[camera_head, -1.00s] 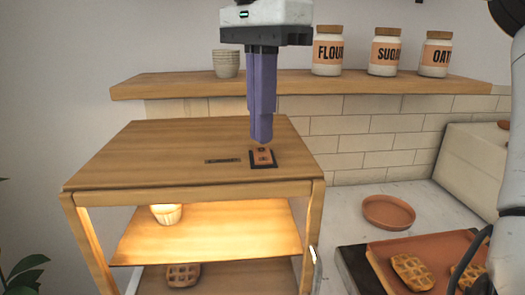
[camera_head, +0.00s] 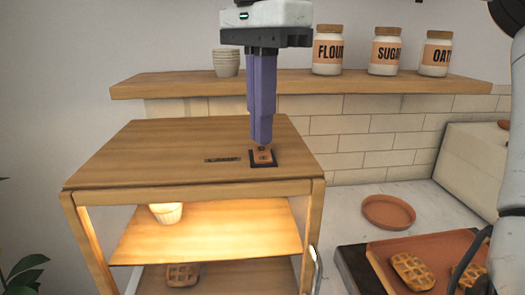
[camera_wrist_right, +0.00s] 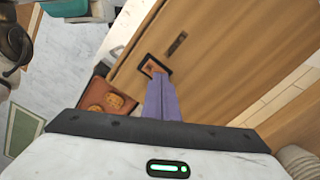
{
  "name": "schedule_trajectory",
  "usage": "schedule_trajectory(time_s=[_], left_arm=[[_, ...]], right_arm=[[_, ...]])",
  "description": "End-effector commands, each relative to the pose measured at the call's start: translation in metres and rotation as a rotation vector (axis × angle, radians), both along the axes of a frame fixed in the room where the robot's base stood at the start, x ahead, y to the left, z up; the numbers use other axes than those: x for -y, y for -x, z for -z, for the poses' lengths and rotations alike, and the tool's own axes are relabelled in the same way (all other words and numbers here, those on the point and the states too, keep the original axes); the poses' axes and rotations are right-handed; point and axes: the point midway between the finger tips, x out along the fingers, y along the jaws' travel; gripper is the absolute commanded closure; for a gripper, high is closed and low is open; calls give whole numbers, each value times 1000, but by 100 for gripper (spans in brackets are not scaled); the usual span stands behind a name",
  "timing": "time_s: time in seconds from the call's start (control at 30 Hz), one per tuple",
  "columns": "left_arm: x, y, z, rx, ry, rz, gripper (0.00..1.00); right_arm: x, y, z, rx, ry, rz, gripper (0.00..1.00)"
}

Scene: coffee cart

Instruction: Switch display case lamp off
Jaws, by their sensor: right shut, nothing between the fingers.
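The wooden display case (camera_head: 150,160) stands at the left centre. Its inside is lit with a warm glow, brightest on the upper shelf (camera_head: 220,235). On its top is a small switch (camera_head: 263,157), an orange-brown rocker in a dark frame, with a dark label or slot to its left. My right gripper (camera_head: 260,143) has purple fingers pointing down and shut, with nothing between them. Its tips are at the far part of the switch; I cannot tell whether they touch it. The switch also shows just beyond the fingertips in the right wrist view (camera_wrist_right: 154,67). My left gripper is not in view.
A wall shelf (camera_head: 400,82) behind holds stacked cups (camera_head: 226,63) and labelled jars (camera_head: 328,52). A pale cup or muffin (camera_head: 166,213) and a waffle (camera_head: 183,274) are in the case. On the right counter are a round plate (camera_head: 388,211) and a waffle tray (camera_head: 440,245).

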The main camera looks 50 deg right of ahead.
Motion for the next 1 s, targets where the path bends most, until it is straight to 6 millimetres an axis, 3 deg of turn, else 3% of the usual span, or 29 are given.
schedule_trajectory(time_s=[0.8,1.0], left_arm=[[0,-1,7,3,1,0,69],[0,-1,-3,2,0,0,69]], right_arm=[[0,0,13,-1,0,0,100],[0,0,4,-3,-1,0,100]])
